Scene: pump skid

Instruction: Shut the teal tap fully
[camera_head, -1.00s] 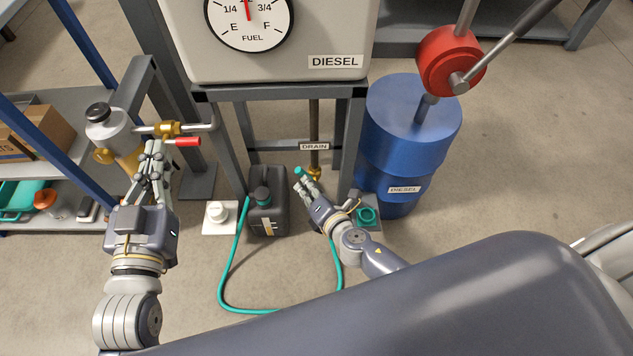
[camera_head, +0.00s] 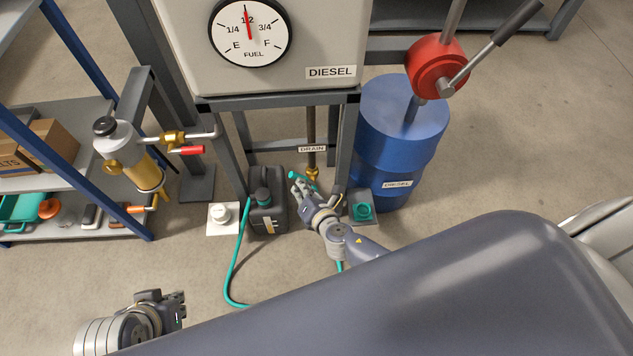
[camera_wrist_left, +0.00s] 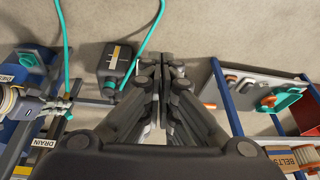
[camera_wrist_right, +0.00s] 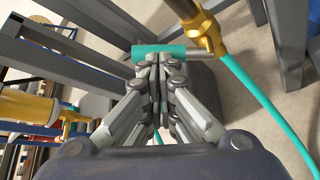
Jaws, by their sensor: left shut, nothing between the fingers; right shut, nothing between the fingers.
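The teal tap is a teal handle (camera_wrist_right: 160,54) on a brass valve body (camera_wrist_right: 205,30); in the right wrist view the handle lies crosswise to the brass body. In the head view its brass body (camera_head: 313,174) hangs on the drain pipe under the tank. My right gripper (camera_wrist_right: 158,66) is shut with nothing in it. Its fingertips are at the handle, close against its side; I cannot tell whether they touch. In the head view, my right gripper (camera_head: 298,186) partly covers the tap. My left gripper (camera_head: 180,302) is shut and empty, low at the left; its fingers (camera_wrist_left: 164,65) show in its wrist view.
A dark jerrycan (camera_head: 268,215) and teal hose (camera_head: 234,262) stand left of my right gripper. The blue drum (camera_head: 400,150) is to its right. Tank legs (camera_head: 346,140) flank the tap. A red-handled brass valve (camera_head: 176,138) is at the left.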

